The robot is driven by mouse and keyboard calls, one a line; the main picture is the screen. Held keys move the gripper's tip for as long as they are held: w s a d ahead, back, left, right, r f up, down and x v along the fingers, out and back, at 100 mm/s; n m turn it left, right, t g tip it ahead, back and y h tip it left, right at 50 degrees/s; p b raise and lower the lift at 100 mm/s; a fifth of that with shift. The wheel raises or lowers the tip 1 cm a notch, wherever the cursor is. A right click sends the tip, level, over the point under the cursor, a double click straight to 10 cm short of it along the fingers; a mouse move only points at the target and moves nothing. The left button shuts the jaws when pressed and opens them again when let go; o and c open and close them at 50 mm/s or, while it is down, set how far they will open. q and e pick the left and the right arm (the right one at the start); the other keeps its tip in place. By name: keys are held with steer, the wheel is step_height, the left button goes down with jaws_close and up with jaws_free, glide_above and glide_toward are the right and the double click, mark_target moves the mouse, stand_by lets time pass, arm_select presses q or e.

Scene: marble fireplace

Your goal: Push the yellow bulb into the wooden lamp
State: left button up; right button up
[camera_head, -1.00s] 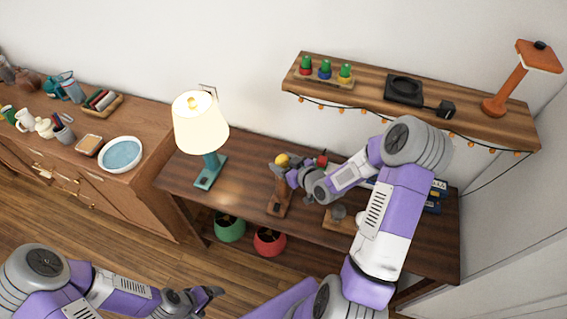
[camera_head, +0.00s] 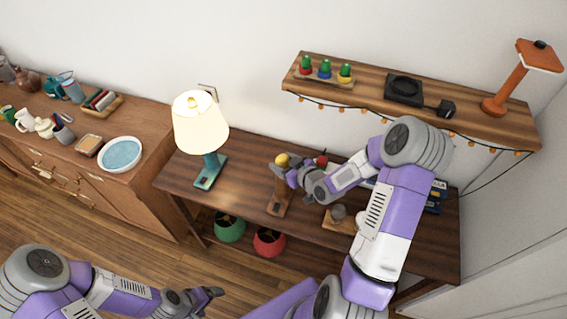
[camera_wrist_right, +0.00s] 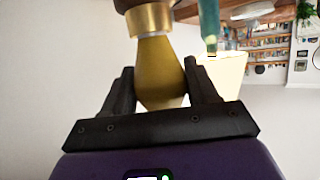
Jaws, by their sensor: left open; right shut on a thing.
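The yellow bulb (camera_head: 281,160) is at the top of the wooden lamp (camera_head: 279,198), which stands upright on the dark table. My right gripper (camera_head: 284,173) is shut on the bulb. In the right wrist view, the bulb (camera_wrist_right: 160,72) is between the two dark fingers of the right gripper (camera_wrist_right: 160,88). Its neck meets a brass collar (camera_wrist_right: 151,20), with brown wood beyond it. How deep the neck sits is hidden. My left gripper (camera_head: 214,293) is open and empty, low in the head view, away from the table.
A lit teal lamp (camera_head: 208,170) with a cream shade stands left of the wooden lamp. A red object (camera_head: 322,160) and a small grey item on a wooden base (camera_head: 338,212) are to the right. A wall shelf (camera_head: 440,105) hangs above. Bare table (camera_head: 240,183) lies between the lamps.

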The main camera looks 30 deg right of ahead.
steer(key=o, duration=1.1)
steer(key=shift+f, duration=0.1)
steer(key=v, duration=0.7)
steer(key=shift+s+r, duration=0.2)
steer(key=shift+s, duration=0.1)
steer(key=s+a+f+m+g+y, duration=0.1)
steer(key=s+a+f+m+g, duration=0.25)
steer(key=a+f+g, duration=0.7)
steer(key=s+a+f+b, duration=0.1)
steer(key=s+a+f, duration=0.2)
steer(key=s+f, duration=0.1)
steer(key=s+a+f+m+g+b, duration=0.1)
steer(key=s+a+f, duration=0.3)
steer(key=f, duration=0.1)
steer(key=s+a+f+g+b, duration=0.1)
steer(key=s+a+f, duration=0.2)
steer(key=s+f, duration=0.1)
steer(key=shift+a+f+y, duration=0.3)
steer(key=shift+a+f, duration=0.05)
steer(key=shift+f, duration=0.45)
